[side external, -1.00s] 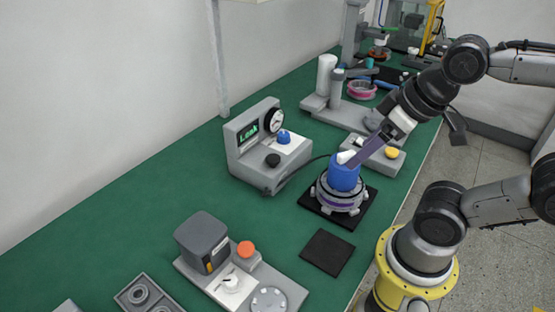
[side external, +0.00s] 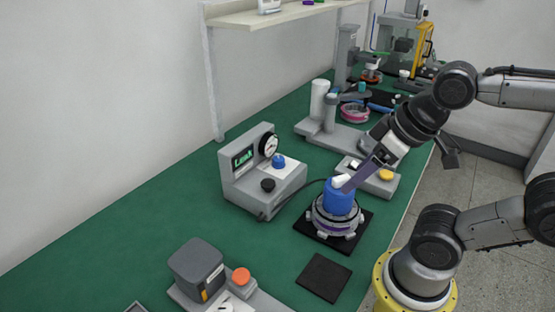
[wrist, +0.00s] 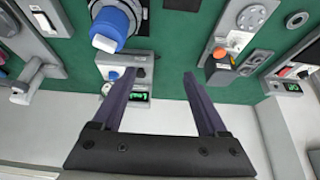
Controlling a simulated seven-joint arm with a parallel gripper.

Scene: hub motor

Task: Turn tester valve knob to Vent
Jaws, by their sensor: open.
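The tester (side external: 262,180) is a grey box with a green lit display reading "Leak", a round gauge (side external: 268,144), a blue knob (side external: 279,161) on a white plate and a black knob (side external: 267,185). Its blue knob also shows in the wrist view (wrist: 113,74). The vent marking is too small to read. My gripper (side external: 352,186) is open, its purple fingers angled down close to the white-topped blue cap (side external: 338,202) on the hub motor; contact cannot be told. In the wrist view my fingers (wrist: 160,73) are apart with nothing between them, and the tester lies beyond the left fingertip.
The hub motor (side external: 335,224) stands on a black mat, a hose running toward the tester. A grey box with a yellow button (side external: 386,175) is close behind my gripper. An orange-button station (side external: 240,276) is at the front. Green bench left of the tester is clear.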

